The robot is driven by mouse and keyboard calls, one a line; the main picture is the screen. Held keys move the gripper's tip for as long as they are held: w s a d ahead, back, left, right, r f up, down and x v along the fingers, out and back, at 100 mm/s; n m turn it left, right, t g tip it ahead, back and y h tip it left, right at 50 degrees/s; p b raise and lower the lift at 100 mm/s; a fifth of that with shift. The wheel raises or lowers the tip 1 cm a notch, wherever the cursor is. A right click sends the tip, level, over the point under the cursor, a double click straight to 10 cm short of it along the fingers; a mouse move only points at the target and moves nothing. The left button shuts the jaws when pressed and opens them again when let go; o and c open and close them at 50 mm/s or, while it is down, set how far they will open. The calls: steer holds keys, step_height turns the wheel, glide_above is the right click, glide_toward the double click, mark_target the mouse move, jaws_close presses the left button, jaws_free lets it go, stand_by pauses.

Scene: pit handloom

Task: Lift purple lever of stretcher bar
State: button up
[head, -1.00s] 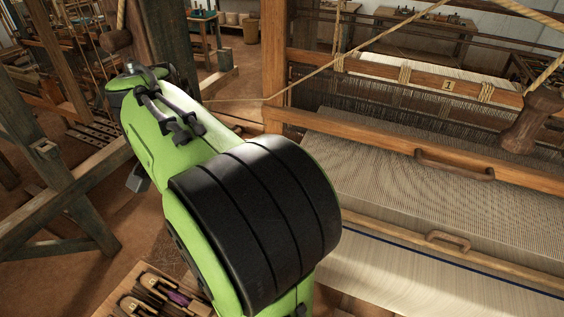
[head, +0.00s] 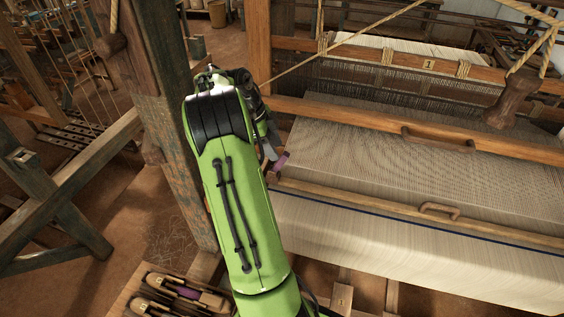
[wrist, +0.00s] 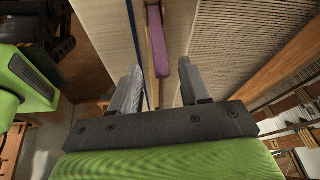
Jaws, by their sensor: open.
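The purple lever (wrist: 157,42) shows in the wrist view as a flat bar lying along the wooden stretcher bar (wrist: 147,88). It lies ahead of my open gripper (wrist: 160,80), in line with the gap between the two grey fingers. I cannot tell how far beyond the fingertips it is, and nothing is between the fingers.
Pale cloth (head: 450,270) with a dark blue stripe is stretched on the loom. A wooden beam with a handle (head: 440,168) crosses behind it. A thick wooden post (head: 175,130) stands close left of my arm. A tray of shuttles (head: 135,295) sits at the lower left.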

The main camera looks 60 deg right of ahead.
mark_target(282, 160)
steer(key=x, duration=0.6)
steer(key=shift+s+d+f, duration=0.1)
steer(key=shift+f, duration=0.05)
jaws_close()
